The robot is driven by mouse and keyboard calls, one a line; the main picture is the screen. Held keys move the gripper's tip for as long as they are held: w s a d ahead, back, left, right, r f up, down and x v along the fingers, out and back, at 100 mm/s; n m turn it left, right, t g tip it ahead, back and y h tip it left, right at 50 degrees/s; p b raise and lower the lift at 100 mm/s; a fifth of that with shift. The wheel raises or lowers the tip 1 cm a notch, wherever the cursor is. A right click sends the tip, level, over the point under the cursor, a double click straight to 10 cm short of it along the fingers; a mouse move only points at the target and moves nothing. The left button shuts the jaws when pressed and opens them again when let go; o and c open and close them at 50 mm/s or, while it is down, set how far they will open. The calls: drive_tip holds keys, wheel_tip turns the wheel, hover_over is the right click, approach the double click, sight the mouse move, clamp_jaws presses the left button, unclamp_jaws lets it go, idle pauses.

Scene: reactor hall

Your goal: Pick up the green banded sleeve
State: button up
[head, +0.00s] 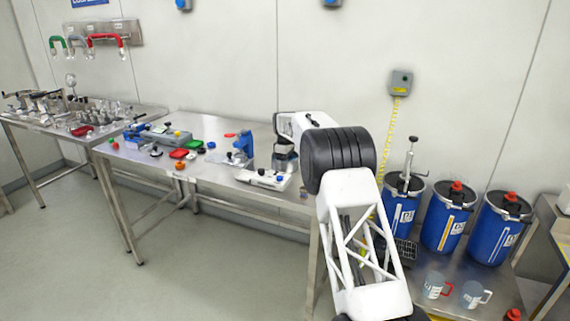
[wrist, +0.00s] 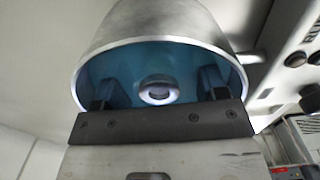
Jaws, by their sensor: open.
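I cannot pick out a green banded sleeve with certainty in either view. In the head view, a small green item (head: 195,144) lies among coloured parts on the long steel table, and another green piece (head: 112,140) sits near its left end; both are too small to tell. In the wrist view my gripper (wrist: 158,82) is open, its two dark fingers apart with nothing seen held between them. Behind the fingers is a metal bowl-like shell (wrist: 150,22) with a blue inside and a round metal piece. In the head view my arm hides much of the table's right end.
The steel table (head: 228,180) carries a blue press-like stand (head: 243,146) and red parts. A cluttered bench (head: 140,112) stands at left. Blue drums (head: 447,226) and two clear jugs (head: 474,294) stand at right. Coloured handles (head: 104,38) hang on the wall. The left floor is clear.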

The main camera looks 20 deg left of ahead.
idle(0.4)
drive_tip(key=c, duration=1.1)
drive_tip(key=shift+o, duration=0.2)
drive_tip(key=shift+r, duration=0.2)
drive_tip(key=shift+r, duration=4.85)
